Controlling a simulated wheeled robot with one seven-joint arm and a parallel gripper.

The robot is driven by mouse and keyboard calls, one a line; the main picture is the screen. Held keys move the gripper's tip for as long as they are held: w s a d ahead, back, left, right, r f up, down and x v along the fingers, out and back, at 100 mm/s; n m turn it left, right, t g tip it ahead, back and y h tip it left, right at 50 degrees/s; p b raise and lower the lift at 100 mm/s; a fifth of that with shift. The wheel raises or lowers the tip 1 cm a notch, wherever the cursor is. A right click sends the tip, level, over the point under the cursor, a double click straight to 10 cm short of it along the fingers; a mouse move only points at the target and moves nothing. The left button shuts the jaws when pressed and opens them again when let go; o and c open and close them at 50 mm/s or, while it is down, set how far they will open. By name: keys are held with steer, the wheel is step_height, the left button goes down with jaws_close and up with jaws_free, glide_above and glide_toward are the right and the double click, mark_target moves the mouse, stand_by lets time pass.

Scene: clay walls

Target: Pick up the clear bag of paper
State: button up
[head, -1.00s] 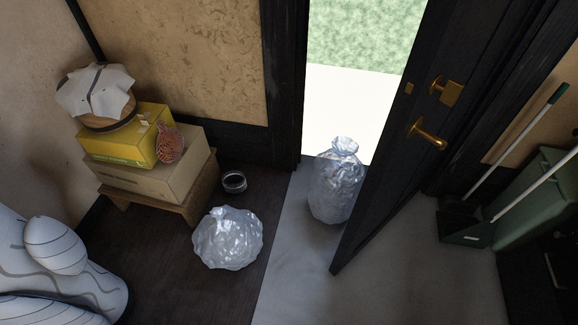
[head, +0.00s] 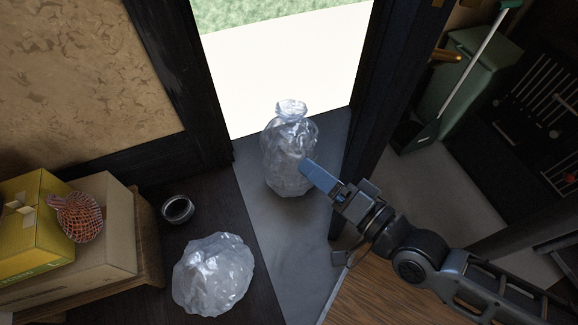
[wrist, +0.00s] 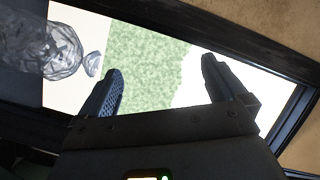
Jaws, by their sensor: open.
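Two clear, crinkled bags show in the head view. One bag (head: 287,150) stands upright with a gathered neck on the grey floor by the doorway. The other bag (head: 213,275) is a low, rounded bundle on the dark floor to its left. I cannot tell which holds paper. My gripper (head: 306,166) is beside the lower right of the standing bag, its tip overlapping the bag's edge; contact is unclear. In the wrist view my gripper (wrist: 162,78) is open with nothing between the fingers. A clear bag with a gathered neck (wrist: 62,50) lies outside the left finger.
A dark bowl (head: 177,209) sits near the wall. A cardboard box (head: 108,225), a yellow box (head: 30,215) and a red net bag (head: 76,214) are stacked on a wooden stand at left. The dark door is right of the standing bag. A green bin (head: 460,85) stands beyond.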

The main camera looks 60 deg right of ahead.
steer(key=w+d+f+m+g+h+b, duration=0.1)
steer(key=w+d+f+m+h+b, duration=0.25)
steer(key=w+d+f+m, duration=0.35)
steer(key=w+d+f+m+h+b, duration=0.2)
steer(key=w+d+f+m+b, duration=0.25)
steer(key=f+m, duration=0.4)
steer(key=m+g+h+b, duration=0.3)
steer(key=m+b, duration=0.3)
steer(key=m, duration=0.4)
glide_toward(291, 109)
steer(key=w+d+m, duration=0.1)
steer(key=w+d+m+b, duration=0.1)
steer(key=m, duration=0.1)
steer(key=w+d+m+h, duration=0.1)
steer(key=m, duration=0.1)
steer(key=shift+w+f+g+b, duration=0.15)
steer(key=shift+f+g+b, duration=0.15)
steer(key=shift+f+g, duration=0.1)
steer(key=shift+b+x, duration=0.75)
steer(key=shift+x, duration=1.95)
steer(key=shift+f, duration=0.15)
steer(key=shift+c, duration=0.4)
steer(key=c, duration=1.6)
